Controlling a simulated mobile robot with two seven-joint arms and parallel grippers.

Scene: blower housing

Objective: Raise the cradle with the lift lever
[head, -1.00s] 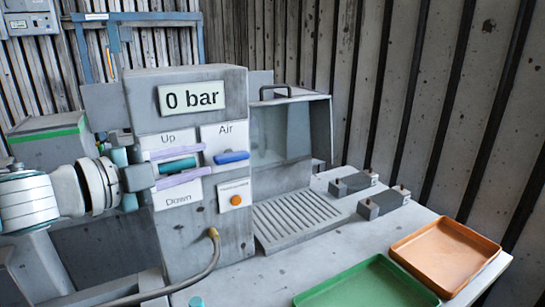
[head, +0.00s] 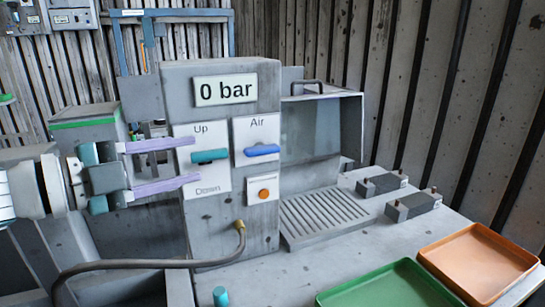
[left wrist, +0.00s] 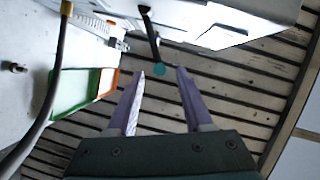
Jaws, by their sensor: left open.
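The lift lever (head: 210,156) is a teal bar on the white panel marked Up and Down (head: 203,181), and stands about midway between the two words. My left gripper (head: 195,160) is open and empty, its purple fingers one above the other, with the tips just left of the lever and level with it. In the left wrist view the teal lever end (left wrist: 159,70) shows between the fingertips, beyond them. I cannot make out the cradle; the inside of the windowed chamber (head: 318,128) is unclear. My right gripper is not in view.
A blue Air lever (head: 262,150) and an orange button (head: 264,193) sit right of the lift lever. The display (head: 225,89) reads 0 bar. A hose (head: 170,263) curves in front. A green tray (head: 385,287) and an orange tray (head: 478,262) lie at the front right.

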